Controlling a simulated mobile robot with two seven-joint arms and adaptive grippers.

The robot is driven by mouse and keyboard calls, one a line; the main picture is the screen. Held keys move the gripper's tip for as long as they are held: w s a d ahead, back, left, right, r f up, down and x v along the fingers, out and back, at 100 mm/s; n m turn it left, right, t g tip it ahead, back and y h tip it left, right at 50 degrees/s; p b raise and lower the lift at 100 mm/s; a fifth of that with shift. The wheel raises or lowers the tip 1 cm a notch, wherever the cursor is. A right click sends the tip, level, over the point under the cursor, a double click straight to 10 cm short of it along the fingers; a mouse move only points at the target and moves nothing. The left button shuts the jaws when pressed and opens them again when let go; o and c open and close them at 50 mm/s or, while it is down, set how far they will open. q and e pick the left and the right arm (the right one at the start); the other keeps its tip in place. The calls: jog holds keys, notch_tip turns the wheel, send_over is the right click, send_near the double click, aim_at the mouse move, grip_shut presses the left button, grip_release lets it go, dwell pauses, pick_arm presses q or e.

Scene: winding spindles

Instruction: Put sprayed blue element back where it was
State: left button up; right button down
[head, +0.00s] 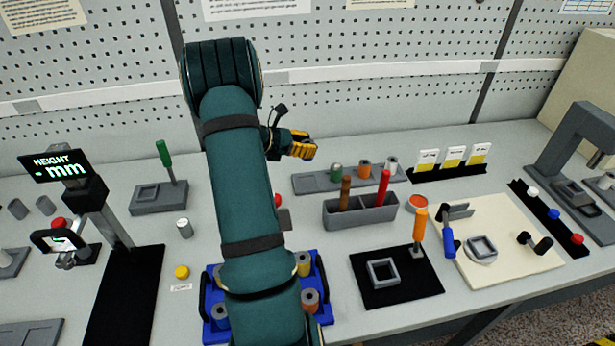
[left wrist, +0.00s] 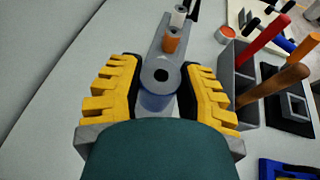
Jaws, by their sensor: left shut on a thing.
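My left gripper (left wrist: 158,90) has its yellow fingers shut on a round element (left wrist: 155,102) with a grey top, a dark centre hole and a blue side. In the head view my left gripper (head: 303,147) is above the left end of a grey rack (head: 313,184); the held element cannot be made out there. The rack carries a green element (head: 336,173), an orange element (head: 364,168) and a whitish element (head: 391,166) in a row. In the wrist view the held element hides the near part of the rack (left wrist: 154,58). My right gripper is out of view.
A grey holder (head: 358,216) with a brown and a red tool stands in front of the rack. A blue crate (head: 323,301) with several spools is partly behind my arm. A black mat (head: 393,290) lies to the right. The pegboard (head: 400,80) stands behind.

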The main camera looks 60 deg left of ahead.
pick_arm(q)
jog(key=shift+a+f, duration=0.1)
jog(key=shift+f, duration=0.05)
notch_tip(320, 180, down, 10)
jog(key=shift+r+b, duration=0.15)
jog(key=shift+b, duration=0.55)
jog(key=o, duration=1.1)
